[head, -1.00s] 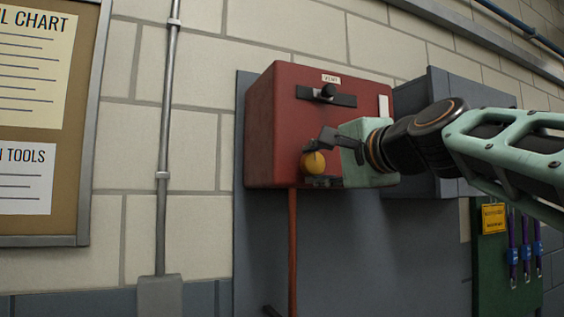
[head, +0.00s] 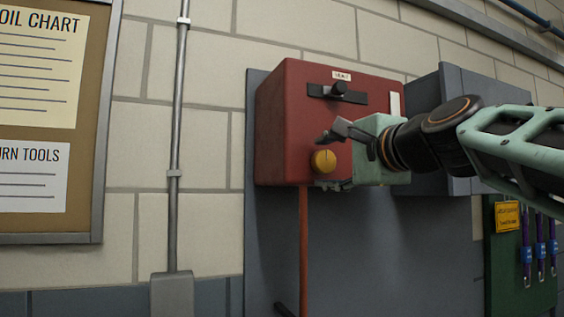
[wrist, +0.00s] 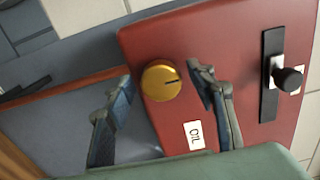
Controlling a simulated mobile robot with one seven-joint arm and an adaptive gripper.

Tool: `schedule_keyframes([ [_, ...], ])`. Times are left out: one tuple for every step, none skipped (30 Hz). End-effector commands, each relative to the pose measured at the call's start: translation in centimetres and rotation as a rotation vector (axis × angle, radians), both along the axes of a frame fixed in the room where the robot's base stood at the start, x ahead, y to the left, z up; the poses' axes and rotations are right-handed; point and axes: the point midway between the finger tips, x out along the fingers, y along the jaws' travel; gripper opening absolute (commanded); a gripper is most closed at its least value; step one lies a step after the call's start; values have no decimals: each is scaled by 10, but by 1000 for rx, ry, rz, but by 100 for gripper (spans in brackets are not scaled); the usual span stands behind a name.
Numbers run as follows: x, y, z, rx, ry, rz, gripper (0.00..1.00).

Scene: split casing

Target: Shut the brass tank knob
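The brass knob (head: 323,161) is a round yellow dial low on the front of the red box (head: 292,100). I cannot tell how far the fingertips are from the box face.
A black slider-like handle (head: 338,88) sits higher on the box; the wrist view shows an "OIL" label (wrist: 195,135) near the knob. A red pipe (head: 303,250) runs down below. A grey cabinet (head: 425,110) stands to the right, behind my arm.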

Motion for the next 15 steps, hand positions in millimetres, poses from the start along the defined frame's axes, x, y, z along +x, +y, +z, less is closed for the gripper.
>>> schedule_keyframes([
  [0, 0, 0, 0, 0, 0, 51],
  [0, 0, 0, -1, -1, 0, 51],
  [0, 0, 0, -1, -1, 0, 51],
  [0, 0, 0, -1, -1, 0, 51],
  [0, 0, 0, -1, -1, 0, 51],
  [0, 0, 0, -1, -1, -1, 51],
  [-1, 0, 1, -1, -1, -1, 51],
  [-1, -1, 1, -1, -1, -1, 51],
  [-3, -1, 1, 0, -2, -1, 51],
  [-5, -2, 1, 0, -2, -1, 51],
  [-8, -3, 2, 0, -3, -1, 51],
  [-12, -5, 2, 0, -4, -1, 51],
  [-16, -6, 2, 1, -4, -2, 51],
  [-21, -8, 2, 1, -4, -2, 51],
  [-28, -10, 2, 1, -5, -3, 51],
])
